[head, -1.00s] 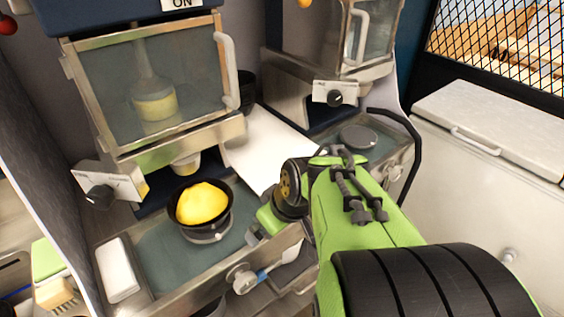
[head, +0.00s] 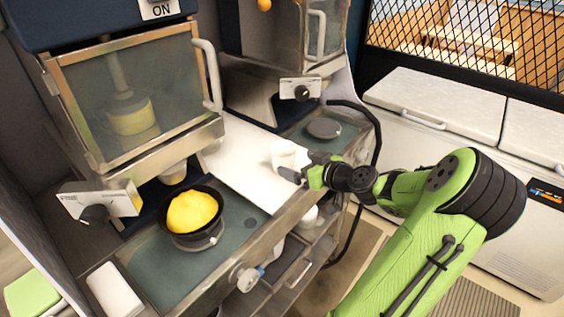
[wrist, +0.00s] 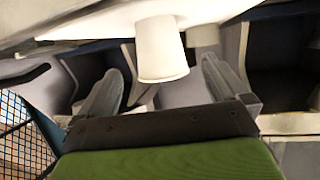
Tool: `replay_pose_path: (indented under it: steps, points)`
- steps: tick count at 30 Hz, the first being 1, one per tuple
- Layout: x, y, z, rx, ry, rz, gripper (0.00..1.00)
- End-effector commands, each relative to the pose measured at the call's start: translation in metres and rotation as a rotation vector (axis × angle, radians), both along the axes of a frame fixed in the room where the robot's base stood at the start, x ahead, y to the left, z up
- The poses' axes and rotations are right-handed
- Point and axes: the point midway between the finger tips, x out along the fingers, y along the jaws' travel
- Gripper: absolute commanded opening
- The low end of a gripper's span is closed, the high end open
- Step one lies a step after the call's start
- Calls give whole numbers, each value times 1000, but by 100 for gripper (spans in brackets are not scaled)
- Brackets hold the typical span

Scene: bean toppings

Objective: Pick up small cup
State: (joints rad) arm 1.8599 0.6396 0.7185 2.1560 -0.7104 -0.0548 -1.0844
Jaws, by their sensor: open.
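A small white cup (head: 286,153) stands on the white counter between the two dispensers. In the wrist view, the cup (wrist: 161,48) shows between my two grey fingers, with clear gaps at both sides. My gripper (head: 292,168) is at the front edge of the white counter, right by the cup. My gripper also shows in the wrist view (wrist: 161,70), its fingers apart and nothing clamped. The gripper partly hides the cup in the head view.
A black bowl with a yellow heap (head: 192,213) stands under the left dispenser (head: 135,95). A grey round lid (head: 323,128) lies below the right dispenser. A white block (head: 115,290) lies at front left. White chest lids (head: 430,105) are at right.

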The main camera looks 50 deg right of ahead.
Motion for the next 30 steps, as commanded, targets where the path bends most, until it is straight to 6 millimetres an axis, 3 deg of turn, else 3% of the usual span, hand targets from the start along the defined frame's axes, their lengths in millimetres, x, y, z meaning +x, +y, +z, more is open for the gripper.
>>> replay_pose_path:
  steps: [13,21,30]
  points:
    - [69,-8,-20,3,0,2,100]
    - [75,-9,-23,1,3,-1,100]
    - [75,-9,-23,1,3,0,56]
